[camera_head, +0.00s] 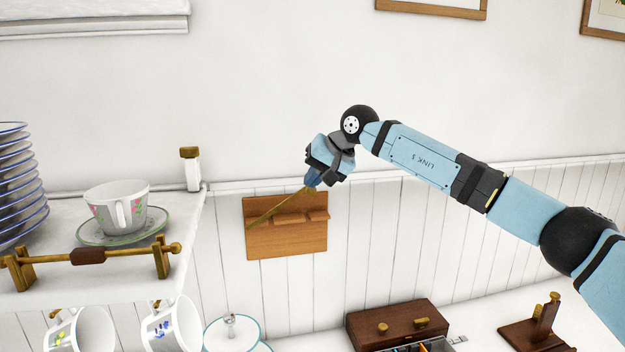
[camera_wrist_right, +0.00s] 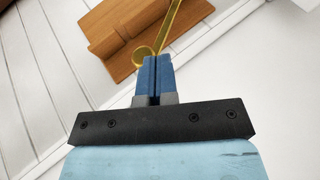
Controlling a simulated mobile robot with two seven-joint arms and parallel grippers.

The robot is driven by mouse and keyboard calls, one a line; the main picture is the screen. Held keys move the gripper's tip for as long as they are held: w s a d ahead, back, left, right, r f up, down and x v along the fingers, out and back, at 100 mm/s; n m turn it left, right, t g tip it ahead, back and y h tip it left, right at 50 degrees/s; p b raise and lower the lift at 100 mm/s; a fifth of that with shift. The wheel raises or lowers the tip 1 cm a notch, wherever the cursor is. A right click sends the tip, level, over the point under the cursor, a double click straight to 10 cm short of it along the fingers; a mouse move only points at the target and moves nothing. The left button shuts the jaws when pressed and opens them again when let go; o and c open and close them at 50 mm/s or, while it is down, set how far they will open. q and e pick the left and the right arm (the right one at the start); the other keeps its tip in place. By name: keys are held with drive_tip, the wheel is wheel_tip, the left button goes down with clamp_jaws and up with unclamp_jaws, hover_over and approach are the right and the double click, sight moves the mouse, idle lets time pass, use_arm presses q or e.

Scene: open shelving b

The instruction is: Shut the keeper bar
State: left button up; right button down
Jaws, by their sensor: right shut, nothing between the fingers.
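A thin brass bar (camera_head: 278,208), which looks like the keeper bar, slants up to the right across a wooden wall rack (camera_head: 285,246). Its low end is at the rack's left side and its upper end is by my right gripper (camera_head: 312,182). In the right wrist view the bar (camera_wrist_right: 178,22) ends in a round knob (camera_wrist_right: 143,55) just beyond my blue fingertips (camera_wrist_right: 154,60). The fingers are shut together with nothing between them. I cannot tell whether they touch the bar. My left gripper is not in view.
A shelf (camera_head: 185,225) at left holds stacked plates (camera_head: 15,190), a cup (camera_head: 118,205) on a saucer and a brass rail (camera_head: 125,255) on its front edge. Mugs (camera_head: 170,325) hang below it. A dark wooden box (camera_head: 400,322) stands below right of the rack.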

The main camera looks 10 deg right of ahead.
use_arm(q)
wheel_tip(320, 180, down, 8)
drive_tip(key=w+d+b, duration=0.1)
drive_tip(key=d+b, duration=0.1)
drive_tip(key=b, duration=0.8)
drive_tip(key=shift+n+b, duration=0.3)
drive_tip(key=shift+b, duration=0.1)
use_arm(e)
drive_tip(key=d+f+m+y, duration=0.1)
drive_tip(key=d+f+y, duration=0.3)
drive_tip(key=f, duration=0.6)
drive_tip(key=shift+m+t+y, duration=0.3)
drive_tip(key=shift+y, duration=0.6)
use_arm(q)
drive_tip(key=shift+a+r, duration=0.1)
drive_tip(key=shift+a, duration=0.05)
use_arm(e)
drive_tip(key=shift+w+d, duration=0.1)
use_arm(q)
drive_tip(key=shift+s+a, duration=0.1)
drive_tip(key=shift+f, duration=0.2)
use_arm(e)
drive_tip(key=shift+r, duration=0.15)
